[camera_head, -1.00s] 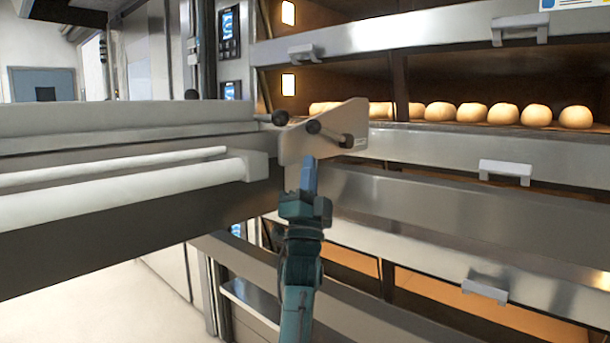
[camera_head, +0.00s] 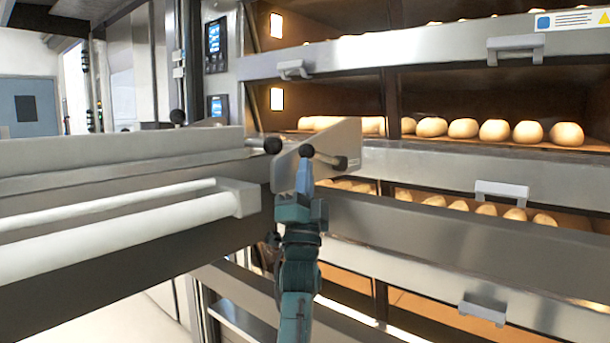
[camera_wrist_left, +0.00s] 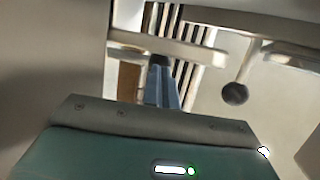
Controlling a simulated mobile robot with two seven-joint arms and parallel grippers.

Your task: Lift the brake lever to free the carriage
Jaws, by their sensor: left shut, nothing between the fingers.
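A pale slanted plate (camera_head: 346,137) stands at the right end of the loader carriage (camera_head: 80,155). A short rod ending in a black knob (camera_head: 306,150) lies against its face, with another dark knob (camera_head: 340,163) to the right; which is the brake lever I cannot tell for sure. My left gripper (camera_head: 305,170) is shut and empty, pointing up with its blue fingertips just under the first knob; contact is unclear. In the left wrist view the fingers (camera_wrist_left: 162,92) point at a pale bar (camera_wrist_left: 165,45), with a dark round knob (camera_wrist_left: 235,93) to the right. My right gripper is out of view.
Deck ovens fill the right side, with loaves (camera_head: 495,131) inside and steel handles (camera_head: 501,190) on their fronts. White rails (camera_head: 120,222) run along the carriage at left.

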